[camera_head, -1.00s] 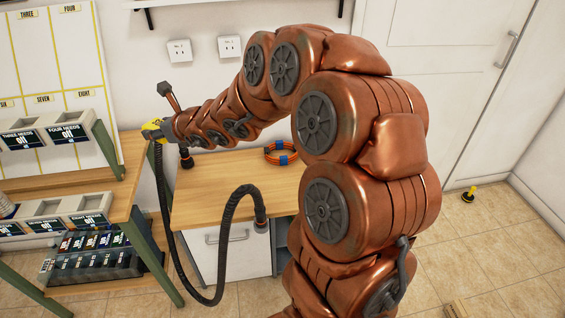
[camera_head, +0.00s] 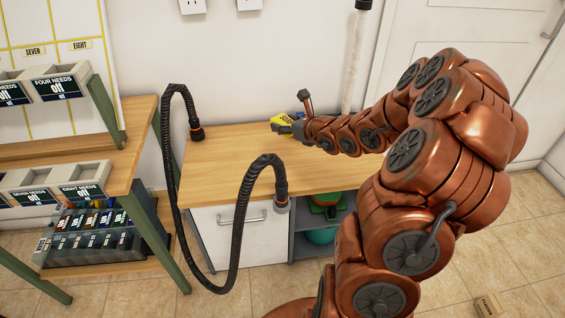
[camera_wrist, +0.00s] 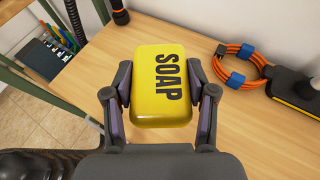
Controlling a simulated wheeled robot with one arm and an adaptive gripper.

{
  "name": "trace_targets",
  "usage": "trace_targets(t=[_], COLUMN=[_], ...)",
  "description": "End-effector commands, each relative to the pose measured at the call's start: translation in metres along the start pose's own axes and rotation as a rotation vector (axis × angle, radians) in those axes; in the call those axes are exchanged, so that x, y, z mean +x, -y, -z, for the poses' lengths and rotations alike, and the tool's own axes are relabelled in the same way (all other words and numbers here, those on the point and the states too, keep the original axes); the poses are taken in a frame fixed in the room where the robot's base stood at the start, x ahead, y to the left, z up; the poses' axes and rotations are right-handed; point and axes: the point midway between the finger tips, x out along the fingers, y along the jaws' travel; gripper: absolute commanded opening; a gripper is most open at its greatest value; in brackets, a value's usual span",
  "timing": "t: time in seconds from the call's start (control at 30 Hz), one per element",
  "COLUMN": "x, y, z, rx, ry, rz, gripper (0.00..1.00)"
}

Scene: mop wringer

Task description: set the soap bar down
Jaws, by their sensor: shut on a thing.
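The soap bar (camera_wrist: 165,50) is a yellow rounded block with black SOAP lettering. It sits between the two fingers of my gripper (camera_wrist: 159,88) in the wrist view, and the fingers are shut on its sides. In the head view the soap bar (camera_head: 283,120) shows as a small yellow patch at my gripper (camera_head: 291,124), over the back part of the wooden worktop (camera_head: 225,160). Wood shows around the bar in the wrist view. I cannot tell whether its underside touches the worktop.
An orange cable coil with blue ties (camera_wrist: 240,62) lies right of the bar, beside a dark flat object (camera_wrist: 297,88). A black hose (camera_head: 238,230) loops in front of the worktop. A shelf rack (camera_head: 130,170) stands left. The worktop's front left is clear.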

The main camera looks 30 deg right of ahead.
Motion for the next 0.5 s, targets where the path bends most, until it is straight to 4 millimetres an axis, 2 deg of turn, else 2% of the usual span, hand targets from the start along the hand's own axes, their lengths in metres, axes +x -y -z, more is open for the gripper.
trace_targets(t=[0.03,0.2,0.33,0.5], x=[0.0,-0.015,-0.028,-0.041], y=[0.017,0.058,0.081,0.099], z=[0.033,0.099,0.14,0.172], rx=[0.013,0.03,0.042,0.051], ry=[0.001,0.002,0.001,0.001], rz=[0.019,0.065,0.096,0.123], gripper=[0.19,0.19,0.19,0.19])
